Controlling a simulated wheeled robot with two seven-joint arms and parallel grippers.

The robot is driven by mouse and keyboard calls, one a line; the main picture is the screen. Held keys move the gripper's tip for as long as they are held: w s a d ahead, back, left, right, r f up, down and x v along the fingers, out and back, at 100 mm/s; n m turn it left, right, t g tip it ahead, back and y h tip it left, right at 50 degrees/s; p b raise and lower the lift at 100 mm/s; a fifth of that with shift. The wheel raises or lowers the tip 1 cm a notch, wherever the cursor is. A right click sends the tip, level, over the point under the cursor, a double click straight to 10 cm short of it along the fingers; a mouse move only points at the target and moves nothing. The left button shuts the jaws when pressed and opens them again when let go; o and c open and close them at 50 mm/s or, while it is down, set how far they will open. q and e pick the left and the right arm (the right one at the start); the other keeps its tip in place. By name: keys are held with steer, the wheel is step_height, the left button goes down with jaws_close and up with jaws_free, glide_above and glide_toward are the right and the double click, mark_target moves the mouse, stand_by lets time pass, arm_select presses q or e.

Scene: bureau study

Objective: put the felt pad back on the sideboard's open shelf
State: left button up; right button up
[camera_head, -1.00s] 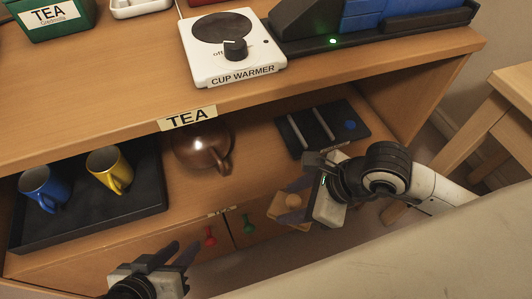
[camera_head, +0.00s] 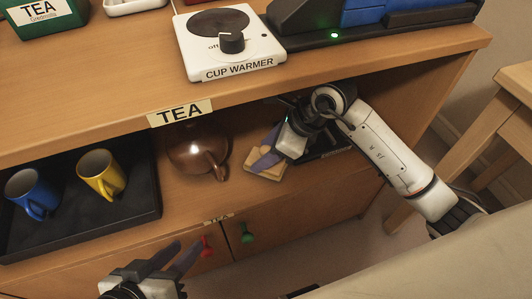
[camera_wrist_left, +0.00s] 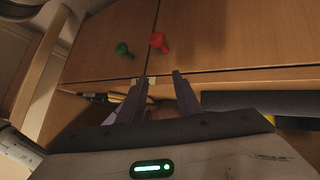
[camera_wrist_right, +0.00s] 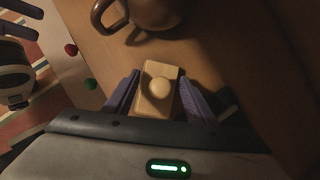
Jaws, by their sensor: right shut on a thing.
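The felt pad (camera_head: 264,173) is a small tan block with a round knob, as the right wrist view shows (camera_wrist_right: 151,108). My right gripper (camera_head: 266,152) is shut on it, with one purple finger on each side. The pad is at the sideboard's open shelf (camera_head: 222,200), right of the teapot; I cannot tell whether it touches the shelf board. My left gripper (camera_head: 178,258) is open and empty, low in front of the sideboard doors; its parted fingers also show in the left wrist view (camera_wrist_left: 158,98).
A brown teapot (camera_head: 192,150) stands just left of the pad. A dark tray (camera_head: 140,208) with blue and yellow mugs fills the shelf's left. A dark flat board (camera_head: 335,140) lies behind my right arm. The shelf top overhangs; a cup warmer (camera_head: 228,42) stands on it.

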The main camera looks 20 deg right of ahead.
steer(key=o, duration=1)
steer(key=shift+c, duration=0.2)
arm_select(q)
steer(key=shift+r, duration=0.15)
arm_select(e)
steer(key=shift+s+d+r+p, duration=0.1)
steer(key=shift+d+r+p, duration=0.1)
steer(key=shift+r+p, duration=0.15)
steer(key=s+d+p, duration=0.1)
steer(key=s+d, duration=0.2)
steer(key=d, duration=0.1)
steer(key=s+d, duration=0.4)
steer(key=shift+s+d+r+p, duration=0.1)
steer(key=shift+d+p, duration=0.1)
steer(key=shift+p, duration=0.15)
arm_select(q)
steer(key=shift+s+a+f+g+y, duration=0.3)
steer(key=shift+a+f+g+y, duration=0.15)
steer(key=shift+a+f, duration=0.4)
arm_select(e)
steer(key=shift+s+d, duration=0.35)
steer(key=shift+d, duration=0.1)
arm_select(q)
steer(key=shift+d, duration=0.1)
